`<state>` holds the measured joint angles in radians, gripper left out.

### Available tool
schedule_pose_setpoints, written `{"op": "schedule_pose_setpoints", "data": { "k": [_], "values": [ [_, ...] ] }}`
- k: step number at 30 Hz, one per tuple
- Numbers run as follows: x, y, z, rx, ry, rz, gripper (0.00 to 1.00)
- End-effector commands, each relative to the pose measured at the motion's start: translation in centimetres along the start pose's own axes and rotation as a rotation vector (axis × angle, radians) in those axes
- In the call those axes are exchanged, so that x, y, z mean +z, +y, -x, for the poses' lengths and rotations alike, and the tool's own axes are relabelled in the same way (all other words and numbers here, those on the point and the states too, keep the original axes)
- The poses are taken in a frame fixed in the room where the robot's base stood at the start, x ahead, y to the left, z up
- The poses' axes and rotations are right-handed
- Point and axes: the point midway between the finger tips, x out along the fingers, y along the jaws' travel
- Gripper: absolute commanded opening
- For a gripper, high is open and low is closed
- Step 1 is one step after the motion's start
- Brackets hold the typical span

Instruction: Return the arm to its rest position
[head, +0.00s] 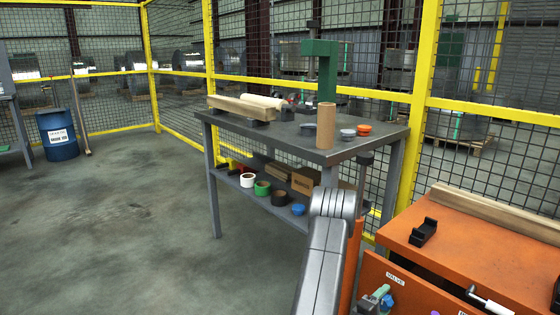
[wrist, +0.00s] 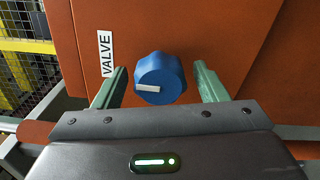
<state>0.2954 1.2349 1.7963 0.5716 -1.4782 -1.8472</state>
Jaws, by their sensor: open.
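My gripper (wrist: 160,80) is open, with one green finger on each side of a blue valve knob (wrist: 166,72) on an orange panel (wrist: 190,30). Gaps show between the knob and both fingers. The knob has a white pointer directed to the left and slightly down. A white label reading VALVE (wrist: 106,54) is left of the knob. In the head view my arm (head: 325,250) reaches down in front, and my gripper (head: 377,295) is low by the orange cabinet (head: 440,245), partly cut off by the frame edge.
A grey workbench (head: 350,150) with a cardboard tube (head: 325,125) and a green press (head: 325,70) stands beyond my arm. Yellow mesh fencing (head: 420,60) runs behind it. A black bracket (head: 423,232) and a wooden beam (head: 490,210) lie on the cabinet.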

Motion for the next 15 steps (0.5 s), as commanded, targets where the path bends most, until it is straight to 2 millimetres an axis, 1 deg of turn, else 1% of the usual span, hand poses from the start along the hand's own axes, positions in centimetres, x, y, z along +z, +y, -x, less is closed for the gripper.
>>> {"op": "schedule_pose_setpoints", "data": {
  "k": [15],
  "values": [
    [0.03, 0.10, 0.02, -0.001, 0.000, -0.403, 0.66]
  ]
}}
